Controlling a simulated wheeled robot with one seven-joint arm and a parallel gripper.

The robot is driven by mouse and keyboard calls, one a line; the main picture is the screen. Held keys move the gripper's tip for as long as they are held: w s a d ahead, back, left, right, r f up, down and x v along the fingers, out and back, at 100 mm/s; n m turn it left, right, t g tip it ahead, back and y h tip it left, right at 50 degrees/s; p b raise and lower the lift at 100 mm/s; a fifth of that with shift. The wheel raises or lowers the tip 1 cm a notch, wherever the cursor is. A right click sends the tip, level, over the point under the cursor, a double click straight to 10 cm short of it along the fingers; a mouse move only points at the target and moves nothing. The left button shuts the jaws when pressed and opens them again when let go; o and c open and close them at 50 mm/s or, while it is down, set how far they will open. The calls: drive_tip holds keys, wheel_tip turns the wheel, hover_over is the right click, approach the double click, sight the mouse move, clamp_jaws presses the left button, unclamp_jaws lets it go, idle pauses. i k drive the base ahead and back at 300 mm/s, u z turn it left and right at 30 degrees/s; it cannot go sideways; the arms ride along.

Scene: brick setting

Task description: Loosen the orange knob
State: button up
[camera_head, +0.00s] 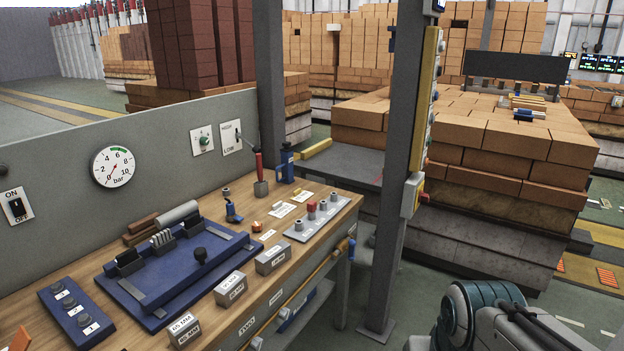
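A small orange knob-like piece (257,226) sits on the wooden workbench (250,252), between a small blue tool and a grey plate with several knobs. It is too small to tell its exact shape or how tight it is. Another orange piece (20,341) is cut off at the lower left edge, and I cannot tell what it is. Part of my arm shows at the lower right, beside the bench and apart from it. My gripper's fingers are not in view.
A blue fixture (172,305) with a black knob stands on the bench. A grey plate (296,231) carries several knobs, one red. Labelled metal blocks (230,288) line the front edge. A grey post (385,250) stands at the bench's right end. Brick stacks (520,140) stand behind.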

sight(256, 226)
drive_tip(key=u, duration=0.3)
drive_tip(key=i, duration=1.5)
drive_tip(key=u, duration=0.3)
